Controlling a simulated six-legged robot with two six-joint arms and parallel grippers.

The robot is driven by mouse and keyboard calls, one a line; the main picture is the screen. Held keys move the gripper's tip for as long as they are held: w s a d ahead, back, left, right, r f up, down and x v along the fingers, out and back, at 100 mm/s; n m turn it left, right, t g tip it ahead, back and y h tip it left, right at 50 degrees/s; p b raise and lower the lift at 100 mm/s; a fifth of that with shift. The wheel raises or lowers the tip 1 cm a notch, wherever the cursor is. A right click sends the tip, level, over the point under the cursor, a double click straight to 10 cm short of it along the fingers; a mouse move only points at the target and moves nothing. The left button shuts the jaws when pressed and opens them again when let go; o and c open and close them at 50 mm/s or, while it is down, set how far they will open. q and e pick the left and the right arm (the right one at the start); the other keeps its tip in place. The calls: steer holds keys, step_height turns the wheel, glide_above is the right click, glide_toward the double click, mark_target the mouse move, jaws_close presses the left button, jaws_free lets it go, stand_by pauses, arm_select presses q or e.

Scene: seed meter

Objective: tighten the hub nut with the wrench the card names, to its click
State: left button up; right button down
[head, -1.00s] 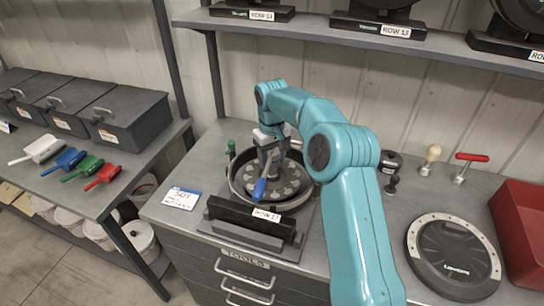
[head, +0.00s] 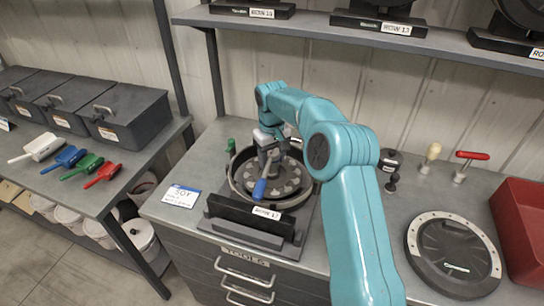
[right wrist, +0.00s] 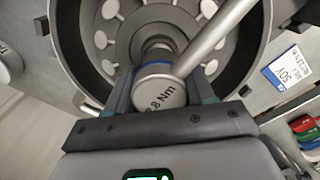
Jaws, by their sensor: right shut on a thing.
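The seed meter (head: 236,190) is a dark round housing on the bench, with a disc of pale round spots inside. My right gripper (head: 268,152) is over its hub, shut on the head of a wrench with a blue handle (head: 260,189). In the right wrist view the wrench's round head (right wrist: 160,92) sits between the fingers, marked in Nm; its first digit is hard to read. Its shaft (right wrist: 215,35) runs to the upper right. The hub nut is hidden under the wrench. The card (head: 181,196) lies left of the meter, reading "SOY"; its smaller lines are unreadable. My left gripper is out of view.
A ROW 17 stand (head: 248,219) is in front of the meter. A black round lid (head: 453,258) and a red bin (head: 522,225) are at right. A red-handled tool (head: 470,158) and others stand behind. Scoops (head: 70,157) lie on the left bench.

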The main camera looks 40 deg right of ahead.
mark_target(272, 151)
steer(key=shift+f, duration=0.7)
stand_by(1.1)
steer(key=shift+c, duration=1.6)
jaws_free()
steer(key=o, duration=0.3)
step_height(272, 151, up, 6)
steer(key=p, duration=0.5)
steer(key=shift+r, duration=0.1)
